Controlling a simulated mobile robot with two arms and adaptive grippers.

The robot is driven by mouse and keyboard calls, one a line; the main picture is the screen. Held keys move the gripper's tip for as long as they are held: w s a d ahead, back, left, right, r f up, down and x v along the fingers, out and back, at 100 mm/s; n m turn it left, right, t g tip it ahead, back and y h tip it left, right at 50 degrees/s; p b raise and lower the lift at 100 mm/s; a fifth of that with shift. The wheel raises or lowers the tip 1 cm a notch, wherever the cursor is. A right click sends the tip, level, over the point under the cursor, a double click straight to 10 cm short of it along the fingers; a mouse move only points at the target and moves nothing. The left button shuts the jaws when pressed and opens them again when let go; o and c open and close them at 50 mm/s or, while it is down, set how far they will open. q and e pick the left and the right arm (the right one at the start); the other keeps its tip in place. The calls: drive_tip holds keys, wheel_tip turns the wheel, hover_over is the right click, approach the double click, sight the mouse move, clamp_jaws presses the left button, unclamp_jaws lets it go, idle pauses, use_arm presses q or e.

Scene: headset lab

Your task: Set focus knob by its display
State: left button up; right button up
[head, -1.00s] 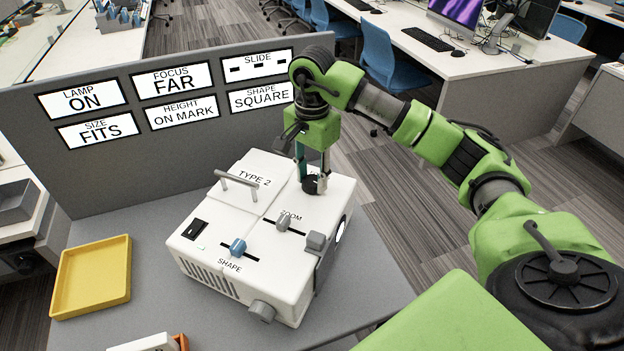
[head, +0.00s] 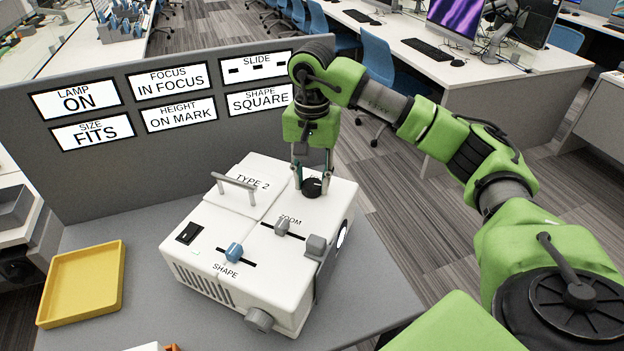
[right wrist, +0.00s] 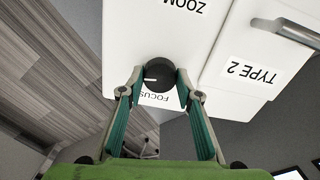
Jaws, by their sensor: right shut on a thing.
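The black focus knob (head: 313,187) is on top of the white projector box (head: 210,240), near its back right corner. My right gripper (head: 312,182) points down and is shut on the knob. In the right wrist view the fingers (right wrist: 157,92) sit on either side of the knob (right wrist: 159,75), whose white pointer line shows beside the FOCUS label. The focus display (head: 171,83) on the grey panel reads IN FOCUS. My left gripper is not in view.
Other displays on the panel read LAMP ON, SIZE FITS, HEIGHT ON MARK and SHAPE SQUARE. The box top also has a handle (head: 234,182), a zoom slider (head: 283,227) and a blue shape slider (head: 234,252). A yellow tray (head: 82,285) lies left on the table.

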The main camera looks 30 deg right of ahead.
sight(312, 184)
drive_tip(key=o, duration=1.1)
wheel_tip(312, 184, up, 12)
idle(0.6)
